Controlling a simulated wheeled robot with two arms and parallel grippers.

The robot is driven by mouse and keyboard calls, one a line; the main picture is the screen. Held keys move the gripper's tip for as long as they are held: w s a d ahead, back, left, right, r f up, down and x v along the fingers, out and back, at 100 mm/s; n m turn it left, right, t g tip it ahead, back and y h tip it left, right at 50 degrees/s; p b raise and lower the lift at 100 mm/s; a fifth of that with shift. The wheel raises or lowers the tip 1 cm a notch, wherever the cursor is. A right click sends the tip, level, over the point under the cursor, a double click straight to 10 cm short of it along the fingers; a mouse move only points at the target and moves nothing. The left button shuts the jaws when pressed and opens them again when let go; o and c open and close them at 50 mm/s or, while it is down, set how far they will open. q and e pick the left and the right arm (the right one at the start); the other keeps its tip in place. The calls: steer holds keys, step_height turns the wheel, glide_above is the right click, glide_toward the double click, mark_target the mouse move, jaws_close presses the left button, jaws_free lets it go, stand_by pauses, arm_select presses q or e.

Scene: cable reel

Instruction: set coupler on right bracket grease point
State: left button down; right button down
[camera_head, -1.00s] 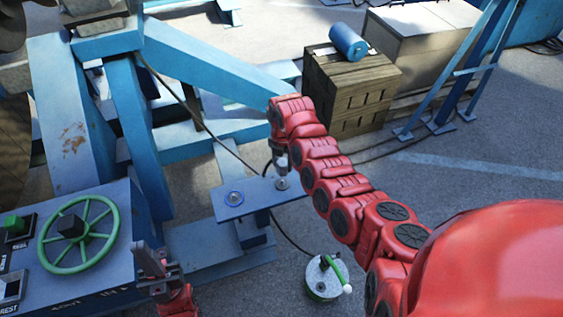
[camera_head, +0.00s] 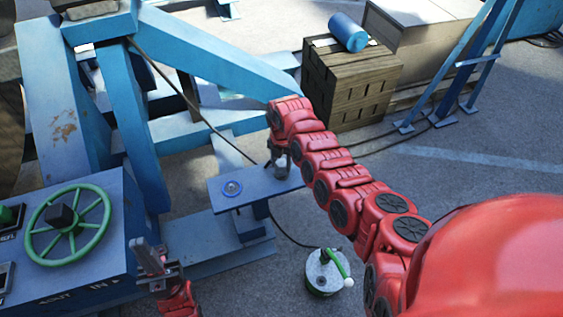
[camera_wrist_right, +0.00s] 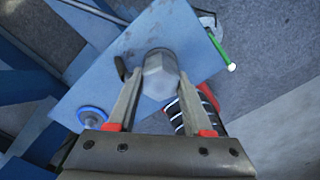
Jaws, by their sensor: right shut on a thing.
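A grey metal hex-sided piece, likely the coupler (camera_wrist_right: 160,74), is between the fingers of my right gripper (camera_wrist_right: 155,95), which is shut on it. In the head view this coupler (camera_head: 281,167) is at the right part of the blue bracket plate (camera_head: 253,190); whether it touches the plate is not clear. A blue ring with a pale centre (camera_head: 232,188) sits at the plate's left end; it also shows in the right wrist view (camera_wrist_right: 92,116). No separate grease point is visible under the coupler. My left gripper (camera_head: 152,262) hangs empty beside the control box, its opening unclear.
A pump drum with a green lever (camera_head: 325,272) stands on the floor, a dark hose running toward the plate. A control box with a green handwheel (camera_head: 68,224) is at left. A wooden crate (camera_head: 352,85) carries a blue cylinder (camera_head: 348,32).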

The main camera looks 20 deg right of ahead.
steer(key=shift+p, duration=0.3)
stand_by(0.5)
steer(key=shift+c, duration=1.1)
jaws_free()
steer(key=shift+r, duration=0.1)
step_height(320, 180, up, 10)
steer(key=b, duration=0.4)
step_height(320, 180, up, 7)
steer(key=shift+b, duration=0.45)
